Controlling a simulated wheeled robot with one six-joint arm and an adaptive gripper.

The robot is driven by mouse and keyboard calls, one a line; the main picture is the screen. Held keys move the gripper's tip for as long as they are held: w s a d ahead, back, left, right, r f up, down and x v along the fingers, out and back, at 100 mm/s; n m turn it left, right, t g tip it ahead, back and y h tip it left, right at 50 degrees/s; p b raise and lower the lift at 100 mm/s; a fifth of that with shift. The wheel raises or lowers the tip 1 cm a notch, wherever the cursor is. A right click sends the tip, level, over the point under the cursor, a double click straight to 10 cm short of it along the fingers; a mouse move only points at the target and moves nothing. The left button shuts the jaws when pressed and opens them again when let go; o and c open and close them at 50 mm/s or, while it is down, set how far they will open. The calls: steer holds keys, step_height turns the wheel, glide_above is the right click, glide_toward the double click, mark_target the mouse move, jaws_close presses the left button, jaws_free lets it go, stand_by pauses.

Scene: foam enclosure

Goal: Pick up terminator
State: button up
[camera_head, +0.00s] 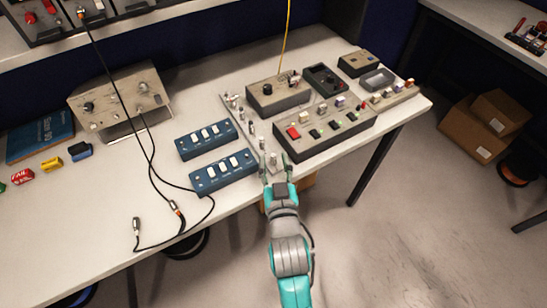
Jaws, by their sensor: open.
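My gripper (276,161) is open at the front edge of the bench, its two fingers apart and pointing away from me. A small silver cylindrical piece (273,158) shows between or just beyond the fingertips; I cannot tell whether they touch it. It stands at the near end of a narrow grey strip (244,126) that holds several small metal connector pieces in a row. I cannot tell for certain which of these pieces is the terminator. The near end of the strip is partly hidden by my gripper.
Blue switch boxes (223,172) lie left of the strip. A grey panel with coloured buttons (324,132) lies right, close to my gripper. Black cables (153,170) trail across the bench at left. A beige instrument (121,100) stands farther back.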

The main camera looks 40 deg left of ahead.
steer(key=shift+x, duration=1.3)
jaws_close()
